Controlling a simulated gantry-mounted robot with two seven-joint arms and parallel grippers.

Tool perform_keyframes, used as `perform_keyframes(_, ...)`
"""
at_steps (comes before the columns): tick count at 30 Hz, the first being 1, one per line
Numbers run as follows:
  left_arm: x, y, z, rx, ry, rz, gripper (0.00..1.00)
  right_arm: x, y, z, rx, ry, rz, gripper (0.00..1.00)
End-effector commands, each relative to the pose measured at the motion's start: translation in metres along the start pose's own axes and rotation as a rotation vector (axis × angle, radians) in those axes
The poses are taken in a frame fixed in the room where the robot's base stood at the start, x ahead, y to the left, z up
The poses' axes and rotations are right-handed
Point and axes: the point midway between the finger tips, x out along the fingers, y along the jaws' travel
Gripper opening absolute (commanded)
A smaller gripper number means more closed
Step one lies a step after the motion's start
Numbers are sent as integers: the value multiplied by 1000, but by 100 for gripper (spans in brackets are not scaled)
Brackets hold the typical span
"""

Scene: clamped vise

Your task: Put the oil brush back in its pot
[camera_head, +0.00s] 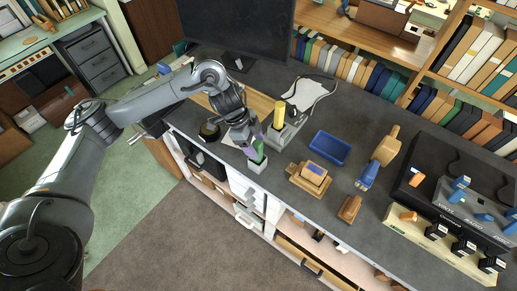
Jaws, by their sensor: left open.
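My left gripper (252,133) is at the front edge of the dark bench, pointing down, open. A green upright piece (258,148), possibly the oil brush's handle, is directly below and beside its fingers. It rises from a small pale container (257,164), possibly the pot. The fingers partly cover the green piece, and I cannot tell whether they touch it. Bristles are not visible. My right gripper is not in view.
A grey vise (287,133) with an upright yellow piece (279,114) stands just right of the gripper. A dark round object (209,131) lies left. A blue tray (330,147), a wooden block (309,177) and a tan-and-blue tool (384,147) stand farther right.

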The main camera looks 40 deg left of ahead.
Motion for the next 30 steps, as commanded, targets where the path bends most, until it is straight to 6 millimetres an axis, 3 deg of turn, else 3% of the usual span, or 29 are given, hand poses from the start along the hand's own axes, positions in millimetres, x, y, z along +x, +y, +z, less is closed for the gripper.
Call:
perform_keyframes(3,-29,-2,-1,1,-1,-8,64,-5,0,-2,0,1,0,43)
perform_keyframes(9,-60,-1,-1,0,0,-4,64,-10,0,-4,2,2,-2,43)
perform_keyframes(14,-75,-1,-1,1,0,-2,64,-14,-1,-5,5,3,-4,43)
perform_keyframes(17,-74,1,-4,16,5,-3,64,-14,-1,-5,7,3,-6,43)
perform_keyframes(20,-59,6,-18,68,26,-15,64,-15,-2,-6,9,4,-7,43)
perform_keyframes(23,-29,17,-45,158,74,-43,64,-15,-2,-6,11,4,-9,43)
perform_keyframes(27,24,49,-102,291,202,-120,64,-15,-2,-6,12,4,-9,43)
perform_keyframes(30,51,80,-146,327,319,-202,64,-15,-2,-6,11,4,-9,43)
